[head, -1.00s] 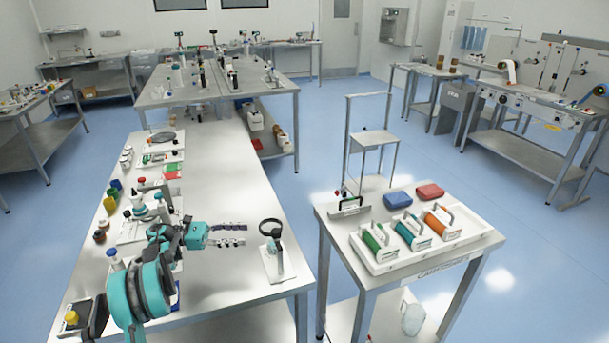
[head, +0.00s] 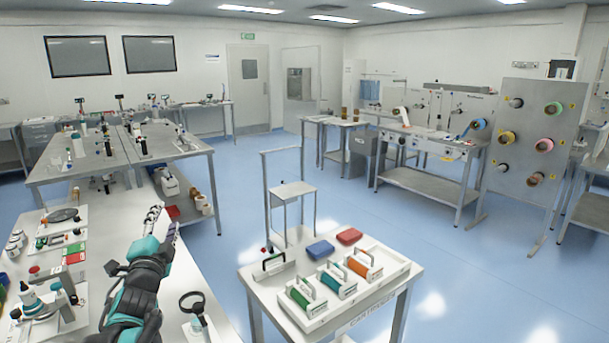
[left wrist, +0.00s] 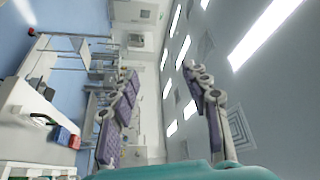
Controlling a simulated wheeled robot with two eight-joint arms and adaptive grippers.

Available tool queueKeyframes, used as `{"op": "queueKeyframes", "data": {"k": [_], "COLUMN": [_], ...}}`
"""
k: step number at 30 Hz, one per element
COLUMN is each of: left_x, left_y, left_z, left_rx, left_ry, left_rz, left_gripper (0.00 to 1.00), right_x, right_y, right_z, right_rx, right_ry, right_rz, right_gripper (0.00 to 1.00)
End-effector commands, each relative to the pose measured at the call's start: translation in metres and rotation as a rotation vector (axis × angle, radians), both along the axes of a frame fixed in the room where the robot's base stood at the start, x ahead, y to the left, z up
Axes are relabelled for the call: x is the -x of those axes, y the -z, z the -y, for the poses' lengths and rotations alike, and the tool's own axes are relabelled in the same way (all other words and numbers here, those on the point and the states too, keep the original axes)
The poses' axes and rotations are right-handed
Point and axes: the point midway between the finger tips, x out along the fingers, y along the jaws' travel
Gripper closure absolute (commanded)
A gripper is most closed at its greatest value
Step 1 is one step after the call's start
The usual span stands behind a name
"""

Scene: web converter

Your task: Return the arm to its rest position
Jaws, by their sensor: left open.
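My left arm, teal and black, reaches forward over the left workbench (head: 180,280) in the head view. My left gripper (head: 164,222) is at its far end, fingers pointing away and upward above the bench, with nothing between them. In the left wrist view the two purple-padded fingers of the left gripper (left wrist: 165,115) stand well apart, with the room and ceiling lights showing between them. My right arm and gripper are not in view.
A magnifier on a stand (head: 195,308) is right of my left arm. Bottles and trays (head: 45,300) line the bench's left side. A cart (head: 345,318) holds a white tray (head: 400,268) of handled cartridges, plus a blue block (head: 320,250) and a red block (head: 349,236). Blue floor lies beyond.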

Motion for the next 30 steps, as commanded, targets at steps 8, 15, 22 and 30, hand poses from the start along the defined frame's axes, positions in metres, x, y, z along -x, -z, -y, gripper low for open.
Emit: {"op": "queueKeyframes", "data": {"k": [8, 15, 22, 30], "left_x": [0.136, 0.248, 0.296, 0.299], "left_y": [0.142, 0.247, 0.284, 0.286], "left_z": [0.066, 0.128, 0.155, 0.156], "left_rx": [0.734, 1.118, 1.243, 1.249], "left_ry": [-0.149, -0.283, -0.350, -0.356], "left_rz": [-0.386, -0.691, -0.826, -0.834], "left_gripper": [0.53, 0.53, 0.53, 0.53], "right_x": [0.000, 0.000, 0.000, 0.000], "right_y": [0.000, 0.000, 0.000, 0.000], "right_z": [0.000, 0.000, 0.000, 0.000], "right_rx": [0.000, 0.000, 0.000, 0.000], "right_ry": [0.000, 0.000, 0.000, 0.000], "right_rz": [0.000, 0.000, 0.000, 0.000], "right_gripper": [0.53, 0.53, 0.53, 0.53]}}
